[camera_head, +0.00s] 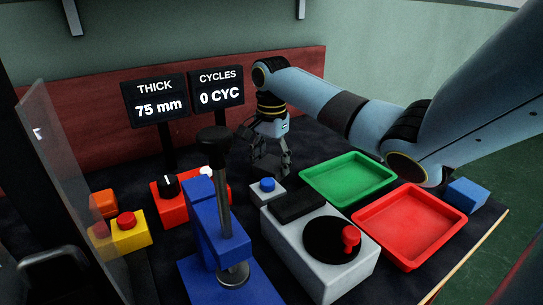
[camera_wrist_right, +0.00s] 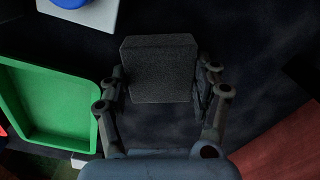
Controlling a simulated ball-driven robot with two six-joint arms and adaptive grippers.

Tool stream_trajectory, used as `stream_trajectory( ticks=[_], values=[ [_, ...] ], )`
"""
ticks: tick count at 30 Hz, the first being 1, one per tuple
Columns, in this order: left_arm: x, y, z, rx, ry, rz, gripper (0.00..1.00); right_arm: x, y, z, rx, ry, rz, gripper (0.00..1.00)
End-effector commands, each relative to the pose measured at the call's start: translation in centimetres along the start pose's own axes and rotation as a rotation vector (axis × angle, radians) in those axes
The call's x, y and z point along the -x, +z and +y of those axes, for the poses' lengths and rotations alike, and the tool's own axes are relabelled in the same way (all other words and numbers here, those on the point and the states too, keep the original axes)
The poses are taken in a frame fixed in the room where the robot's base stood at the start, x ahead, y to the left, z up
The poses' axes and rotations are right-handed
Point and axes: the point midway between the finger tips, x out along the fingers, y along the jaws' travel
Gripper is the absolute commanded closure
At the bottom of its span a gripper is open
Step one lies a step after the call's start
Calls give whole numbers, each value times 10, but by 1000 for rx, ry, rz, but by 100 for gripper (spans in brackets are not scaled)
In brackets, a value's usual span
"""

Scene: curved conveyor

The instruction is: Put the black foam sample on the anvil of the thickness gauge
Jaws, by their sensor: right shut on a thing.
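The black foam sample (camera_wrist_right: 160,68) is a dark, grainy block between the two fingers of my right gripper (camera_wrist_right: 162,85) in the wrist view. My right gripper (camera_head: 270,160) is shut on it, and the sample (camera_head: 266,167) shows dimly at the fingertips in the head view. The thickness gauge (camera_head: 207,220) is a blue stand with a dark-topped metal plunger. Its round metal anvil (camera_head: 232,276) is low at the front, below the plunger. The gripper is behind and right of the gauge, apart from it. My left gripper is not in view.
A green tray (camera_head: 348,180) and a red tray (camera_head: 410,225) lie to the right. A white machine (camera_head: 320,250) with a red knob stands right of the gauge. A blue-button box (camera_head: 268,190) is near the gripper. Displays (camera_head: 155,100) stand behind, reading 75 mm and 0 CYC.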

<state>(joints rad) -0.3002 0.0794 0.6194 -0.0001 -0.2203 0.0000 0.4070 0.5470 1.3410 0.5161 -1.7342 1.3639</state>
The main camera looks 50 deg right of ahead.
Motion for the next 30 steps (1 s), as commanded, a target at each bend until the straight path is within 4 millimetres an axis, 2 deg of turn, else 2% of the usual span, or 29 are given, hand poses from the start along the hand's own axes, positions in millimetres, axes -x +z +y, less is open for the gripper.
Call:
stream_trajectory(
  ticks=[4,5,9,20,23,30],
  values=[
    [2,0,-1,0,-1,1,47,-2,0,0,-1,0,0,51],
    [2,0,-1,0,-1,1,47,-2,0,0,-1,0,0,32],
    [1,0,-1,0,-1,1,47,-2,0,0,-1,0,0,13],
    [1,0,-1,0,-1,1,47,3,0,0,0,-1,1,12],
    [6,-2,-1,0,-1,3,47,18,-1,-1,0,-3,2,12],
    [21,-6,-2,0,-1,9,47,74,-1,-1,0,-5,3,12]
  ],
)
